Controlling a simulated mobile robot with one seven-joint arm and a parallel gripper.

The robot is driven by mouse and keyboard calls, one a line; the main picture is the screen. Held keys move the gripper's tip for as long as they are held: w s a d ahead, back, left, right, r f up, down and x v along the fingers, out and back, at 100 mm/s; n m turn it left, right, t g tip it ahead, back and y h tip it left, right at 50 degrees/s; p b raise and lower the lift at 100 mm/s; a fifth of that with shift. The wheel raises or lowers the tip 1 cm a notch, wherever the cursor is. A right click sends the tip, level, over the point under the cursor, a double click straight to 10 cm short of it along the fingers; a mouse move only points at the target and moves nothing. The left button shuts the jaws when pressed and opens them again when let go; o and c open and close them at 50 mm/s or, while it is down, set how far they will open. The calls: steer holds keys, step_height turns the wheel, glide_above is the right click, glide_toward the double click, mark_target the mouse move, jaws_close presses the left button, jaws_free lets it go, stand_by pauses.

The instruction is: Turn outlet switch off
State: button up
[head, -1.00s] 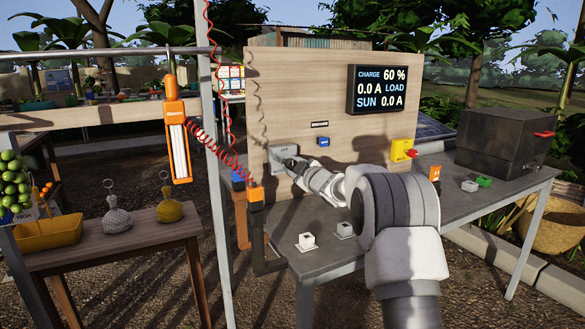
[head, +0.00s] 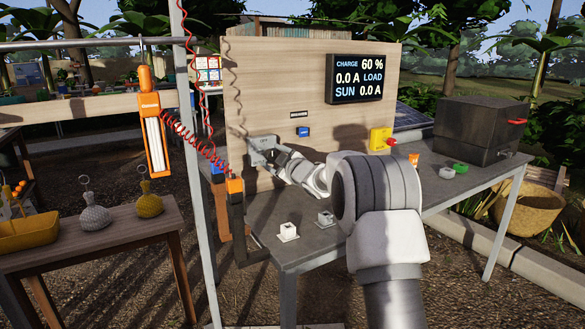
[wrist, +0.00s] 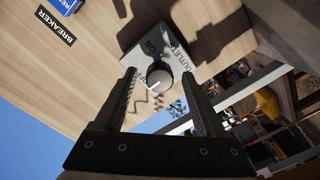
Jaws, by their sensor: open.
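My gripper (wrist: 158,76) is open. Its two fingers appear on either side of the knob in the wrist view; I cannot tell whether they touch it.
A blue breaker switch (head: 304,132) under a BREAKER label and a yellow box with a red knob (head: 380,139) are right of the plate. The display (head: 360,78) reads 60 %, 0.0 A load. A red coiled cord (head: 195,143) hangs left. Two white sockets stand on the table (head: 310,240).

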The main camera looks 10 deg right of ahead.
steer(key=p+v, duration=0.2)
steer(key=v, duration=1.4)
steer(key=shift+s, duration=0.1)
steer(key=s+d+r+m+g+h, duration=0.2)
steer(key=s+r+m+g+h, duration=0.15)
steer(key=s+m+h, duration=0.6)
steer(key=s+a+f+m+g+y, duration=0.1)
steer(key=s+a+f+g, duration=0.15)
steer(key=s, duration=0.75)
steer(key=s+a+f+m+g+y, duration=0.1)
steer(key=s+a+f+g+y, duration=0.15)
steer(key=s, duration=0.75)
steer(key=s+a+f+m+g, duration=0.1)
steer(key=s+a+f+g, duration=0.15)
steer(key=s, duration=0.75)
step_height(320, 180, up, 22)
steer(key=s+p, duration=0.1)
steer(key=p, duration=2.1)
steer(key=shift+y, duration=0.3)
